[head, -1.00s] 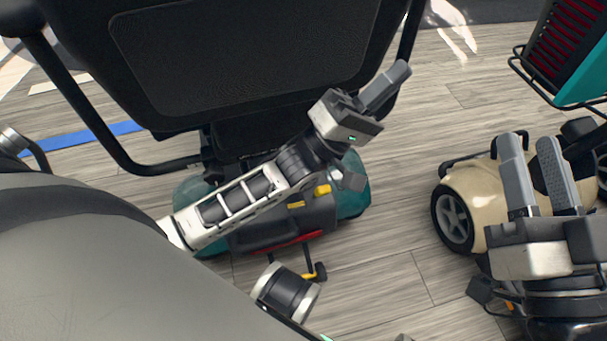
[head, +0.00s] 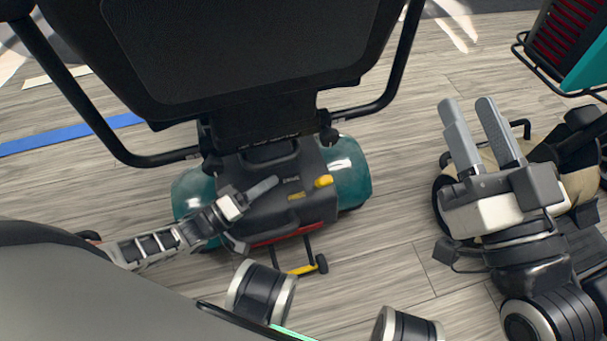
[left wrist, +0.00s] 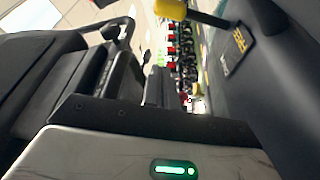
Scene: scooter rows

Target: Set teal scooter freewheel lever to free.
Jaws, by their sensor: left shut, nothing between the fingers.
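The teal scooter (head: 346,172) stands in the middle of the head view, with teal rear covers and a black rear housing. Its freewheel lever has a yellow knob (head: 323,181) at the right of the housing top. A label with yellow letters (head: 296,196) lies left of the knob. The left wrist view shows the knob (left wrist: 170,9) on a dark stem at the top edge, and the label (left wrist: 238,38), which seems to read FREE. My left gripper (head: 276,181) is shut and empty over the housing, left of the knob and apart from it. My right gripper (head: 467,102) is open and empty.
The black seat (head: 250,50) and its armrests overhang the scooter's rear from above. A cream scooter (head: 580,182) stands at the right, partly behind my right gripper. A teal and red scooter part (head: 572,45) is at the top right. Bare wood-look floor lies between the scooters.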

